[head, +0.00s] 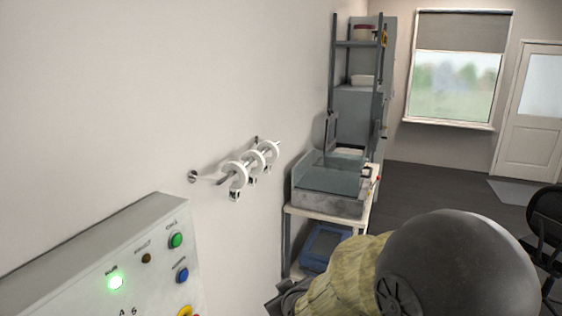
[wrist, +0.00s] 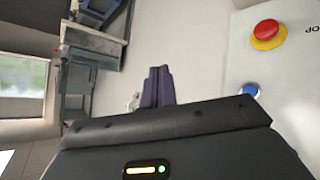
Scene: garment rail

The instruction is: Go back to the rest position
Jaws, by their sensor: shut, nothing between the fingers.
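My gripper (wrist: 158,86) shows in the wrist view as two dark fingers side by side, shut with nothing between them. In the head view my arm fills the lower right, and only a dark part of its end shows at the bottom edge. The garment rail (head: 226,180) sticks out from the white wall in the head view, with several white rings on it. A small white part beside the fingers in the wrist view (wrist: 132,102) may be the rail; the fingers look apart from it.
A control panel (head: 90,250) with a lit green lamp stands at lower left; its red button (wrist: 267,31) shows in the wrist view. A bench (head: 330,208) with a grey tub stands past the rail, near a shelf rack (head: 358,43). A chair (head: 546,215) is at right. Floor beyond is open.

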